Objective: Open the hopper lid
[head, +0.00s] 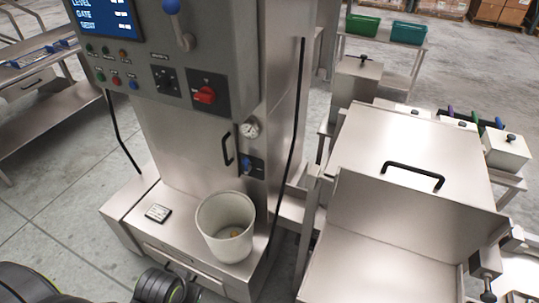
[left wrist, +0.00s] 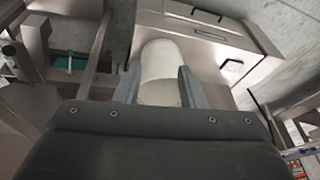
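The hopper is a steel box at the right of the head view. Its flat lid (head: 395,140) lies shut as far as I can see, with a black bar handle (head: 412,175) near its front edge. A steel panel (head: 415,215) rises in front of the lid. My left gripper (left wrist: 158,82) shows in the left wrist view with its two fingers apart. A white bucket (left wrist: 160,62) appears between and beyond them, and the head view shows nothing gripping it. The left fingertips are not in the head view. My right gripper is not in view.
The bucket (head: 225,225) stands on the weigher's base, left of the hopper. The weigher's control panel (head: 165,55) rises behind it. Small lidded steel boxes (head: 507,150) stand right of the hopper. Green bins (head: 363,25) sit on a rear table. Floor is open at the left.

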